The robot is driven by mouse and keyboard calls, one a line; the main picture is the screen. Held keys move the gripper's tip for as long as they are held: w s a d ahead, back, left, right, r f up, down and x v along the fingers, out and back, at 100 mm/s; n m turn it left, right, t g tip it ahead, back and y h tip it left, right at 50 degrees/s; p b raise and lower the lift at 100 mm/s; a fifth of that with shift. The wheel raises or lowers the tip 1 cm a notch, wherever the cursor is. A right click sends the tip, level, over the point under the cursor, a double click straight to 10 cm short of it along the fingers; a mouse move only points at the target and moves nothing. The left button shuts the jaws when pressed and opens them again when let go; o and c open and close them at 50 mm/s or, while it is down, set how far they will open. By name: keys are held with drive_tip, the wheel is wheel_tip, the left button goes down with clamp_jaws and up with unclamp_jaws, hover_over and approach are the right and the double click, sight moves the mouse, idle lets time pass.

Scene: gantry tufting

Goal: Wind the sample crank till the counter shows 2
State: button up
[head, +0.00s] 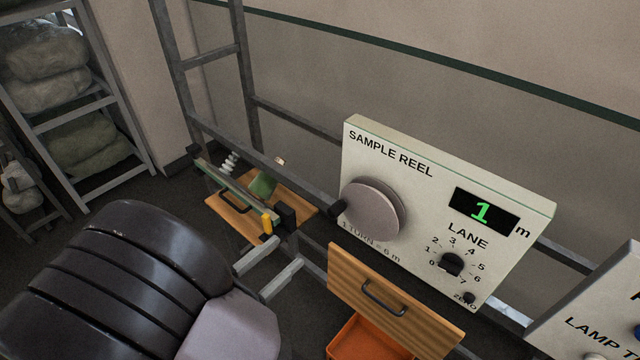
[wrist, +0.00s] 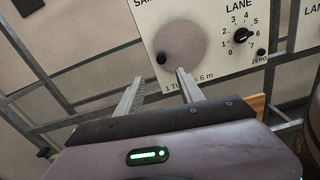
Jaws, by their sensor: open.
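The sample reel panel (head: 400,160) is a pale box with a counter (head: 484,211) that shows a green 1 before the letter m. The crank is a round grey disc (head: 374,209) with a black handle knob (head: 337,208) at its left edge. In the wrist view the disc (wrist: 197,50) is ahead, with its knob (wrist: 161,59) at lower left. My gripper (head: 290,252) is open and empty, below and left of the crank. In the wrist view my fingertips (wrist: 160,76) are apart, just below the knob in the picture, not touching it.
A black lane dial (head: 452,263) and a small zero button (head: 468,298) sit right of the crank. A wooden board with tools (head: 240,205) lies left. A lamp panel (head: 600,320) stands at right.

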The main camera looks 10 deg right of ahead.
sight(331, 215)
drive_tip(key=x, duration=1.5)
drive_tip(key=shift+s+d+f, duration=0.1)
drive_tip(key=shift+s, duration=0.05)
clamp_jaws()
idle(0.5)
